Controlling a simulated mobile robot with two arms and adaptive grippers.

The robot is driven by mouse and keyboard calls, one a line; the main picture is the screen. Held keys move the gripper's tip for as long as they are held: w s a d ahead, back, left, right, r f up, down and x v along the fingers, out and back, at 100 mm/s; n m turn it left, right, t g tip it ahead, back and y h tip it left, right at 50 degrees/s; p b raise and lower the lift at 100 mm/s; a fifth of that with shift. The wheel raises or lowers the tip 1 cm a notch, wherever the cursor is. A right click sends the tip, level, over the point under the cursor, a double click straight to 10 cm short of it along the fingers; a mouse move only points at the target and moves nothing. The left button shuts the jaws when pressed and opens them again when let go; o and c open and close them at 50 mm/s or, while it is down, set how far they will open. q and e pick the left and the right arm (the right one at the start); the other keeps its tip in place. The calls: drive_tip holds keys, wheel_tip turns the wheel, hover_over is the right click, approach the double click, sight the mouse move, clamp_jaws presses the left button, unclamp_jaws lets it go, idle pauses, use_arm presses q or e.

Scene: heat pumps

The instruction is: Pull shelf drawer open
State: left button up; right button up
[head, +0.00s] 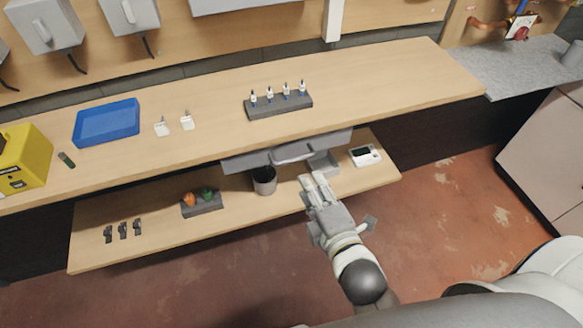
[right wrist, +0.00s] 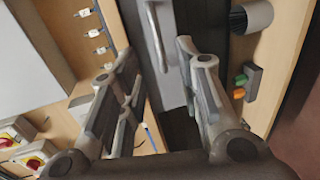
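The grey shelf drawer (head: 240,163) hangs under the front edge of the wooden workbench, with a lighter bar handle (head: 294,152) on its front. I cannot tell whether the drawer is fully closed. My right gripper (head: 314,178) is just in front of and below the handle in the head view, apart from it. In the right wrist view, its two fingers (right wrist: 157,58) are spread with nothing between them, and the pale handle (right wrist: 155,32) shows beyond the tips. My left gripper is not in view.
The lower shelf (head: 155,229) holds a dark cup (head: 264,181), a block with orange and green pieces (head: 202,202) and a white device (head: 365,156). The bench top bears a blue tray (head: 107,122) and a rack of small bottles (head: 279,107). Red floor is clear at right.

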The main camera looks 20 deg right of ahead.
sight(298, 158)
drive_tip(key=x, duration=1.1)
drive_tip(key=shift+d+r+p, duration=0.15)
drive_tip(key=shift+p, duration=0.15)
clamp_jaws()
drive_tip(key=shift+s, duration=0.1)
